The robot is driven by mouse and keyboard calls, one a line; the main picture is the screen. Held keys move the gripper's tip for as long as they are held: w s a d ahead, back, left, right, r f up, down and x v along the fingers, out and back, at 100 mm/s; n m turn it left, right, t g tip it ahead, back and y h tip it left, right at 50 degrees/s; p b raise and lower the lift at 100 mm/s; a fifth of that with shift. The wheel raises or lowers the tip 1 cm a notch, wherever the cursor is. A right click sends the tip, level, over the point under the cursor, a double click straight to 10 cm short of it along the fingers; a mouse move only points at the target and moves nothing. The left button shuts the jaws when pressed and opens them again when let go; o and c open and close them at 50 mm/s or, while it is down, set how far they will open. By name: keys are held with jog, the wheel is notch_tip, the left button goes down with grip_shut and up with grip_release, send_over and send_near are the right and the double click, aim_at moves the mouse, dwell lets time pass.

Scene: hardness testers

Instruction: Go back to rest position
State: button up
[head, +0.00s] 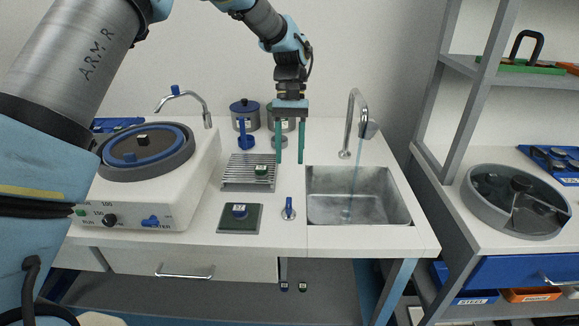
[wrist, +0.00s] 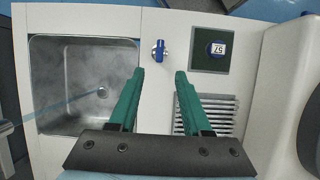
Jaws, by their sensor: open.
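My gripper (head: 290,143) hangs above the bench, pointing down, with its two green fingers apart and nothing between them. In the wrist view my gripper (wrist: 155,85) is also open and empty, above the strip between the sink and the slatted rack. My arm comes in from the left and arches over the bench.
A sink (head: 392,215) with running water is at right. A slatted rack (head: 232,178) holds a small dark-green block (head: 261,170). A dark pad (head: 225,225) bears a blue-topped piece. A blue-handled valve (head: 289,211) is beside it. A round machine (head: 185,205) stands left.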

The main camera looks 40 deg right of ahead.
dwell(0.5)
jog(key=w+a+r+n, duration=0.1)
jog(key=w+a, duration=0.2)
jog(key=a, duration=0.4)
jog(key=w+a+n+t+h, duration=0.1)
jog(key=w+a, duration=0.3)
jog(key=a, duration=0.3)
jog(key=w+a+r+n+h, duration=0.1)
jog(key=w+a, duration=0.2)
jog(key=a, duration=0.4)
jog(key=shift+w+a+r+t, duration=0.3)
jog(key=shift+a+t, duration=0.1)
jog(key=s+a+n+t, duration=0.1)
jog(key=s+a+n, duration=0.1)
jog(key=a, duration=0.9)
jog(key=s+a+n+t+h, duration=0.1)
jog(key=s+a, duration=0.3)
jog(key=a, duration=0.7)
jog(key=shift+a+f+n+t, duration=0.15)
jog(key=shift+a+n+t, duration=0.25)
jog(key=shift+t, duration=0.2)
